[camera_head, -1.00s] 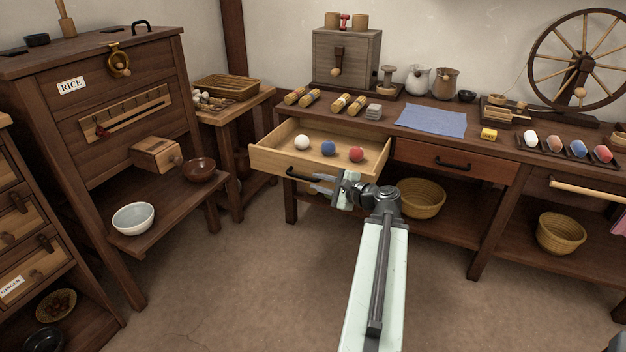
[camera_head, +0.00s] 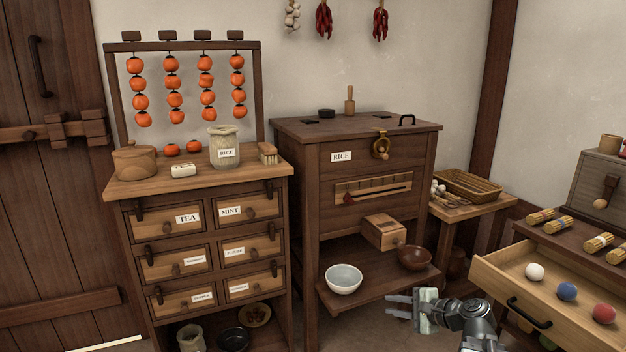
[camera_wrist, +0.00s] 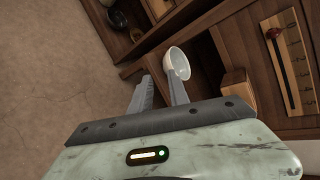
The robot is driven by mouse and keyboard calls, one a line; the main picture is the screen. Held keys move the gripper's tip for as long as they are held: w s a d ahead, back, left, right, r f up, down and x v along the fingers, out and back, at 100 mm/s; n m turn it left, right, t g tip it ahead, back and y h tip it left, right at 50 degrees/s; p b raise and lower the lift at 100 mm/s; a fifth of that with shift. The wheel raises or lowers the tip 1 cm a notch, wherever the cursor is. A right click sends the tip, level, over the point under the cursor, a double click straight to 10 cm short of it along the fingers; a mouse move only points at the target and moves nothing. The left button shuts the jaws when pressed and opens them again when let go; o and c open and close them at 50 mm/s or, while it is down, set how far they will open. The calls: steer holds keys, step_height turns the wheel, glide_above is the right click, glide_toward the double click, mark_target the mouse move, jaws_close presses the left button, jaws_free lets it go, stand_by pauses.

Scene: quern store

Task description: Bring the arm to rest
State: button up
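My gripper (camera_head: 388,306) is in the lower right middle of the head view, pointing left, in front of the rice cabinet's lower shelf. Its two fingers are apart with nothing between them, and in the wrist view the gripper (camera_wrist: 158,84) also shows a gap. A white bowl (camera_head: 343,279) stands on that shelf, just up and left of the fingertips in the head view. The bowl (camera_wrist: 178,63) appears beyond the fingers in the wrist view. I cannot tell whether any part of the gripper touches the shelf.
An open drawer (camera_head: 520,290) with a white, a blue and a red ball juts out at the right. The rice cabinet (camera_head: 318,185) has a brown bowl (camera_head: 414,258) on its shelf. A chest of small drawers (camera_head: 135,220) stands left. Bare floor (camera_wrist: 60,70) shows in the wrist view.

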steer(key=s+a+f+n+g+h+p, duration=0.1)
steer(key=s+a+f+n+g, duration=0.25)
steer(key=a, duration=0.25)
steer(key=s+a+f+n+g+h+p, duration=0.1)
steer(key=s+a+f+n+g, duration=0.1)
steer(key=a+n, duration=0.25)
steer(key=s+a+f+n+g+h, duration=0.2)
steer(key=a+f+n, duration=0.1)
steer(key=a, duration=0.4)
steer(key=s+d+f+n+g+h, duration=0.25)
steer(key=s+d+n+h, duration=0.2)
steer(key=d, duration=0.45)
step_height(320, 180, up, 39)
steer(key=p, duration=3.8)
steer(key=shift+a+y, duration=0.35)
steer(key=shift+a, duration=0.05)
steer(key=shift+f, duration=0.1)
